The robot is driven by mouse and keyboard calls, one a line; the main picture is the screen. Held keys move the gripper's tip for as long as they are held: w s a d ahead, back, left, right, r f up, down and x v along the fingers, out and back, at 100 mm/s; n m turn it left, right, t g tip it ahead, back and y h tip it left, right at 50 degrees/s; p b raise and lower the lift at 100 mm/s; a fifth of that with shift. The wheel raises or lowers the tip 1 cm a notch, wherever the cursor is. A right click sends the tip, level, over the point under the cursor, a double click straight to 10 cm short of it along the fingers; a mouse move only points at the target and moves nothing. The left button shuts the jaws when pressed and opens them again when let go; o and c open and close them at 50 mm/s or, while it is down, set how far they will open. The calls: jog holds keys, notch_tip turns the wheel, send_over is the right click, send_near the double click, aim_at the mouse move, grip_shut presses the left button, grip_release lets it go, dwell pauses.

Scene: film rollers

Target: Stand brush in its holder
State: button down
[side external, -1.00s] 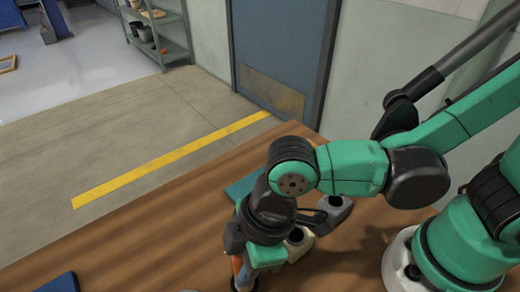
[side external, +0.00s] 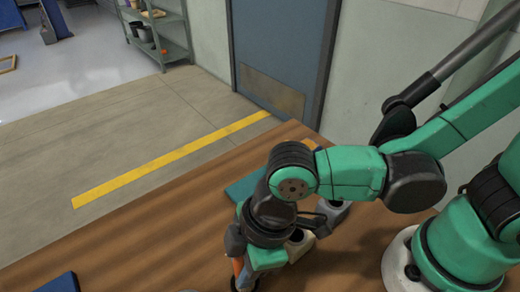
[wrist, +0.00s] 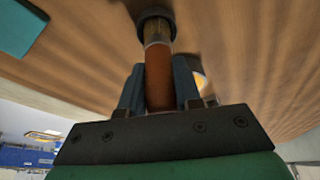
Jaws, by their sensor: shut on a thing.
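The brush has an orange-brown handle (wrist: 159,82), also partly visible in the side view (side external: 238,266). My gripper (wrist: 158,90) is shut on this handle, with one blue-grey finger on each side; it also shows in the side view (side external: 243,274). Beyond the fingers, the brush's lighter band and brown end meet a dark round piece (wrist: 155,24) near the wooden surface. I cannot tell whether that piece is the holder around the brush or part of the brush. The side view cuts off the lower end at its bottom edge.
A cream pot (side external: 299,244) and a grey pot (side external: 334,213), both with dark openings, stand right of my gripper, partly hidden by my arm. A teal flat piece (side external: 243,187) lies behind it. A blue flat object (side external: 60,284) lies at left.

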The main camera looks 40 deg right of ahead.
jog(key=shift+f, duration=0.15)
jog(key=shift+c, duration=0.6)
grip_release()
jog(key=shift+r, duration=3.5)
jog(key=shift+w, duration=0.1)
jog(key=w+d+m+t+h, duration=0.1)
jog(key=w+d+m+t, duration=0.1)
jog(key=d+m, duration=0.4)
jog(key=w+d+r+m+t+h, duration=0.1)
jog(key=w+d+m, duration=0.4)
jog(key=d, duration=1)
jog(key=m+t+h, duration=0.1)
jog(key=m+t, duration=0.1)
jog(key=shift+w+d+r+t, duration=0.3)
jog(key=shift+d, duration=0.1)
